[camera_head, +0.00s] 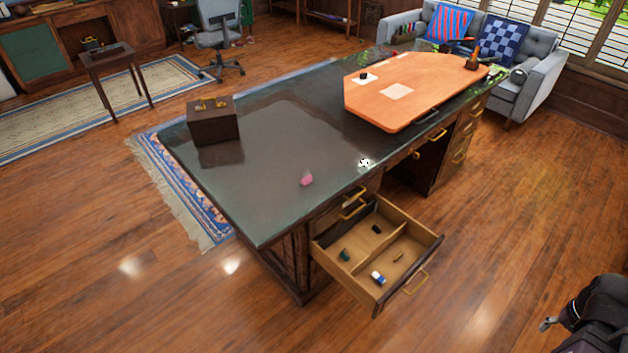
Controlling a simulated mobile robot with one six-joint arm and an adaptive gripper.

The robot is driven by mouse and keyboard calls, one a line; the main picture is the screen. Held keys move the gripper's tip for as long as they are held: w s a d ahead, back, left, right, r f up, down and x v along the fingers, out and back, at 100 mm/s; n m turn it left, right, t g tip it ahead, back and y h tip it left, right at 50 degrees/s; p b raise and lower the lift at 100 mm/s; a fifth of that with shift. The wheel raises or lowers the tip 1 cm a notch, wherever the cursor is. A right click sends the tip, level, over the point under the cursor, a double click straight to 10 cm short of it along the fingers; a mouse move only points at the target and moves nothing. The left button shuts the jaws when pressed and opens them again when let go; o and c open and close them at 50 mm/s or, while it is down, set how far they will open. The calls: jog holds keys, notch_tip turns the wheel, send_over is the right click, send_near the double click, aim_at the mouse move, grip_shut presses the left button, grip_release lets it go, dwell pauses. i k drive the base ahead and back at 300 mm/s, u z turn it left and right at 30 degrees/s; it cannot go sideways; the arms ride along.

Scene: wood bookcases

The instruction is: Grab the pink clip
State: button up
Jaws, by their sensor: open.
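The pink clip (307,180) is a small pink block-like thing. It lies on the dark desk top (270,130), near the front edge and above the open drawer. My gripper (550,324) shows only in part at the lower right, dark with a small light tip. It is open and far from the clip, out over the floor to its right. Nothing covers the clip.
An open drawer (408,232) with several small items juts out below the clip. A small round black-and-white thing (364,162) lies right of it. A brown box (212,120) and an orange board (420,85) stand on the desk. The floor (520,215) at right is clear.

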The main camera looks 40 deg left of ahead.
aim_at(305, 181)
jog(key=z, duration=0.3)
jog(key=k, duration=0.65)
jog(key=u, duration=1.4)
jog(key=i, duration=1)
jog(key=u, duration=0.05)
